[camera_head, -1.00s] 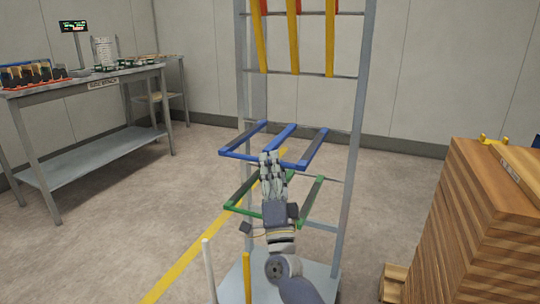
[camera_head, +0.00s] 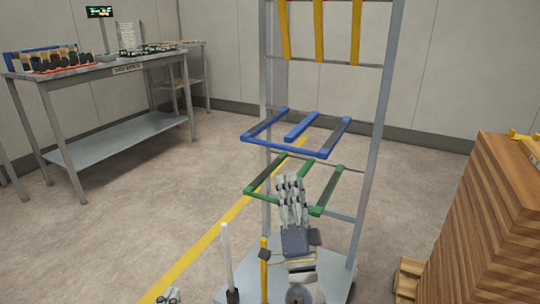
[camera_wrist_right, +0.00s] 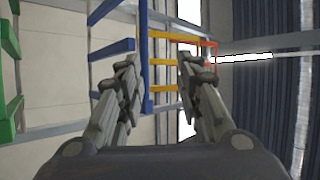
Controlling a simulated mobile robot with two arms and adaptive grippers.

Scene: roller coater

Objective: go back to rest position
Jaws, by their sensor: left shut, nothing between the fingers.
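My right gripper (camera_head: 289,181) is in front of the rack, its fingers overlapping the green shelf bars (camera_head: 330,190) in the head view. In the right wrist view its two fingers (camera_wrist_right: 160,65) stand apart with nothing held between them. My left gripper (camera_head: 171,294) shows only partly at the bottom edge of the head view, low over the floor, shut and empty. Most of my left arm is out of view.
A grey rack (camera_head: 376,135) has blue bars (camera_head: 268,122) above the green ones and yellow bars (camera_head: 319,30) higher up. Stacked wooden boards (camera_head: 490,220) stand at right. A workbench (camera_head: 105,70) with small items is at left. Floor between is clear.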

